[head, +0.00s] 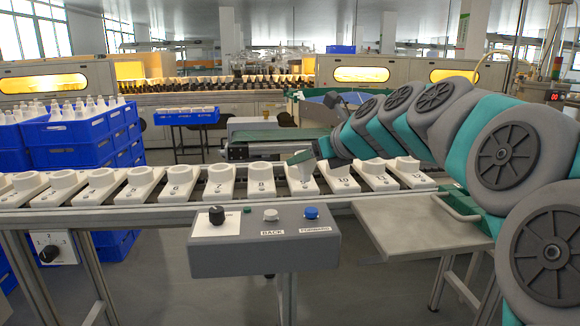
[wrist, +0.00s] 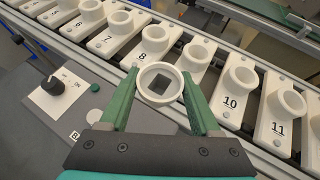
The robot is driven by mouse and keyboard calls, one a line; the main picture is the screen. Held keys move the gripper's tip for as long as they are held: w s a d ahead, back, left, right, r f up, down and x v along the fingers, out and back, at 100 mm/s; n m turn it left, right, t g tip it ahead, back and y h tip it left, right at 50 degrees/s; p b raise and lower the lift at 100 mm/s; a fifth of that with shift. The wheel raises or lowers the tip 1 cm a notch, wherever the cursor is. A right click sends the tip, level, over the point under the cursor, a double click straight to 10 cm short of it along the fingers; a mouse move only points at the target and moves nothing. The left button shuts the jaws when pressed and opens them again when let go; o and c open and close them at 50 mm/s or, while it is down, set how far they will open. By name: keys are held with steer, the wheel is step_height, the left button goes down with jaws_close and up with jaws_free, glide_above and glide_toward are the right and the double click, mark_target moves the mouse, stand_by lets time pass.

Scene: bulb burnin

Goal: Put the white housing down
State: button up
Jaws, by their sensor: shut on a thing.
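The white housing (wrist: 160,102) is a round, open ring with a dark square visible through it. My gripper (wrist: 160,77) is shut on it, with one green finger on each side. In the head view my gripper (head: 301,158) is over the row of numbered white holders, between 8 (head: 261,182) and 10 (head: 341,180). In the wrist view the housing is in front of the round cup (wrist: 196,54) of the holder between 8 and 10, whose number is covered. I cannot tell whether the housing touches anything beneath it.
The holders sit in a row along a metal-railed line. A grey control box (head: 264,250) with a black knob and two buttons stands in front. A bare grey side table (head: 415,225) is at right. Blue crates (head: 70,130) with white bottles stand at left.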

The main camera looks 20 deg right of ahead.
steer(key=w+d, duration=0.1)
steer(key=w, duration=0.4)
steer(key=w+d+f, duration=0.1)
steer(key=w+d, duration=0.1)
steer(key=w, duration=0.3)
steer(key=w+d, duration=0.2)
steer(key=w, duration=0.3)
steer(key=shift+d+f, duration=0.15)
steer(key=shift+d, duration=0.05)
steer(key=shift+w+f, duration=0.15)
steer(key=shift+f, duration=1.6)
steer(key=shift+f, duration=0.1)
steer(key=o, duration=1.3)
steer(key=shift+s+d+r, duration=0.1)
steer(key=shift+s+r, duration=0.15)
steer(key=v, duration=1.1)
steer(key=shift+s+r, duration=0.1)
steer(key=shift+s, duration=0.1)
